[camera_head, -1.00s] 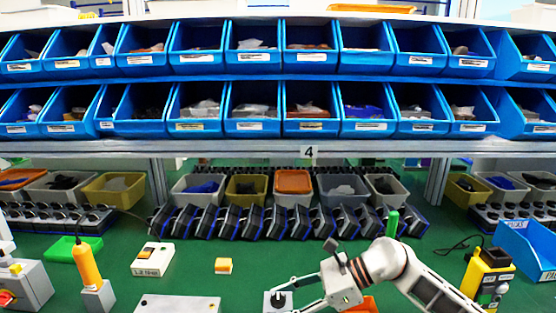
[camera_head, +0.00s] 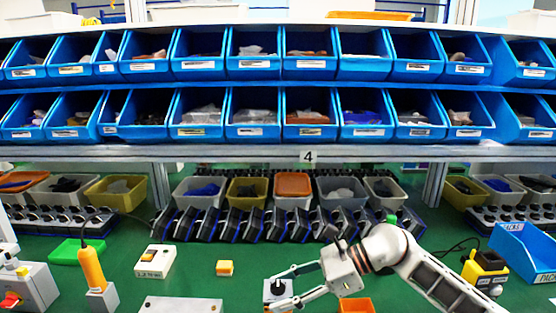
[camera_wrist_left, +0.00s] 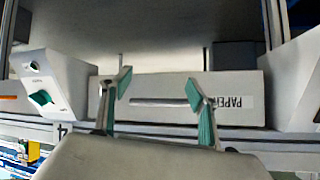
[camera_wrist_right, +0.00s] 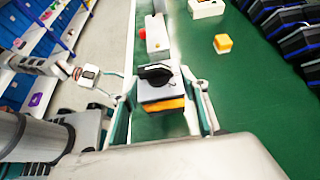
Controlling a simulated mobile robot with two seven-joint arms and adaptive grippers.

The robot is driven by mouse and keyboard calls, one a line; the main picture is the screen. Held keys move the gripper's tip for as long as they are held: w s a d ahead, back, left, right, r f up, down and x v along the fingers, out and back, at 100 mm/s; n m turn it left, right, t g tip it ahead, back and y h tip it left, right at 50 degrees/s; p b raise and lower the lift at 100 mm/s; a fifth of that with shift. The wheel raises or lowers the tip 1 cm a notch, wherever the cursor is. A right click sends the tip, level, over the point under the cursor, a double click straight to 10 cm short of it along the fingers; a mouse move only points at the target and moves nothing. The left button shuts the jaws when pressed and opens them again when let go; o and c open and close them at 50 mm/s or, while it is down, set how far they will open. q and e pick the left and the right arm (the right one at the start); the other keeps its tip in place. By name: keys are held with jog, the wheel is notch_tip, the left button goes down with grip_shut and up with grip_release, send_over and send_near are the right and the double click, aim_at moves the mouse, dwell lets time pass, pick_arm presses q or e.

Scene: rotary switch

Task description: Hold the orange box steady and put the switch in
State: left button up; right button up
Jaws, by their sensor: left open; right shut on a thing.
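My right gripper (camera_head: 290,291) is shut on the switch (camera_head: 278,287), a light grey square plate with a black knob. The switch also shows between its fingers in the right wrist view (camera_wrist_right: 155,76). The orange box (camera_head: 356,305) is at the bottom edge of the head view, right of the switch and partly hidden. Orange shows just under the switch plate in the right wrist view; I cannot tell whether they touch. My left gripper (camera_wrist_left: 160,92) is open and empty in the left wrist view. It also appears left of the switch in the right wrist view (camera_wrist_right: 118,86).
A yellow-orange block (camera_head: 224,268), a white button box (camera_head: 154,261) and a grey plate (camera_head: 180,305) lie on the green bench. An orange-handled tool (camera_head: 91,268) stands at left. A blue bin (camera_head: 525,250) is at right. Dark units line the back.

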aim_at(276, 282)
jog(key=shift+r+p, duration=0.7)
jog(key=shift+r, duration=1.15)
pick_arm(q)
jog(key=shift+w+r, duration=0.2)
jog(key=shift+r, duration=0.35)
jog(key=shift+w+r, duration=0.15)
jog(key=shift+r, duration=0.4)
